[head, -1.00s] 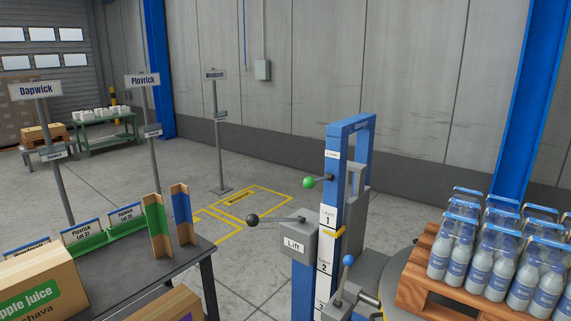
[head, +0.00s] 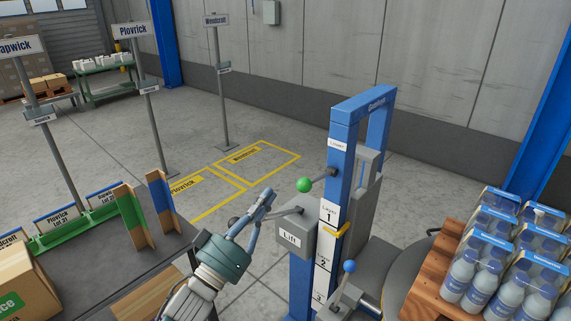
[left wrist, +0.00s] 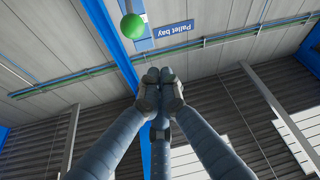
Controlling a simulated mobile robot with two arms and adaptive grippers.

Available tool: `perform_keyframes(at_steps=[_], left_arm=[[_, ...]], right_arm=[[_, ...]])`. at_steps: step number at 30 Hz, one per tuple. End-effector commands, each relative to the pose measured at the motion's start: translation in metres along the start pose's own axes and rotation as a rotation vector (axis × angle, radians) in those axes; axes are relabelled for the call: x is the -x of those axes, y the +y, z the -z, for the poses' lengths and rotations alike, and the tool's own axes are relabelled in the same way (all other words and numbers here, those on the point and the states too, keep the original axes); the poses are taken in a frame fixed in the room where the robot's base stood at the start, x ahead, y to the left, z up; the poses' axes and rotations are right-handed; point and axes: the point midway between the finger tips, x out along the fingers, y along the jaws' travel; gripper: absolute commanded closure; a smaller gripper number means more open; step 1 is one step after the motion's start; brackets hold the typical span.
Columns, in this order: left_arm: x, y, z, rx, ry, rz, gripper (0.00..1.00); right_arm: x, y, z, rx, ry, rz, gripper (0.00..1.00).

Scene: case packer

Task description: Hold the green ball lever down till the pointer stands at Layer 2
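The green ball (head: 304,185) sits at the end of a short lever on the blue lift column (head: 341,150), by the "Lower" label. It also shows above the fingertips in the left wrist view (left wrist: 132,26). The yellow pointer (head: 335,231) stands at the bottom of the Layer 1 label (head: 328,214), above the Layer 2 label (head: 322,262). My left gripper (head: 266,198) is left of the green ball, slightly lower in the picture and apart from it. Its fingertips are together with nothing visible between them, as the left wrist view shows (left wrist: 160,78). My right gripper is out of view.
A blue ball lever (head: 349,267) stands lower right. Bottle packs stand on a wooden pallet (head: 428,281) at right. A dark table (head: 100,268) with boxes is at left.

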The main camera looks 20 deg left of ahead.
Motion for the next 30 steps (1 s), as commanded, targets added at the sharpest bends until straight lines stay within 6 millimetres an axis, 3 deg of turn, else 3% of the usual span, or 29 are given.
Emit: perform_keyframes(at_steps=[11,16,24,30], left_arm=[[-0.002,0.005,0.007,0.002,0.011,-0.011,1.00],[-0.012,0.005,0.009,0.002,0.013,-0.012,1.00],[-0.065,0.006,0.013,0.003,0.013,-0.010,1.00],[-0.106,0.007,0.012,0.003,0.012,-0.010,1.00]], right_arm=[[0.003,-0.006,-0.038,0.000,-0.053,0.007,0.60],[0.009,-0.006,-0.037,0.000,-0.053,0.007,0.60],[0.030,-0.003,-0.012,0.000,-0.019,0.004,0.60],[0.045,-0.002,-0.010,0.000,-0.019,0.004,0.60]])
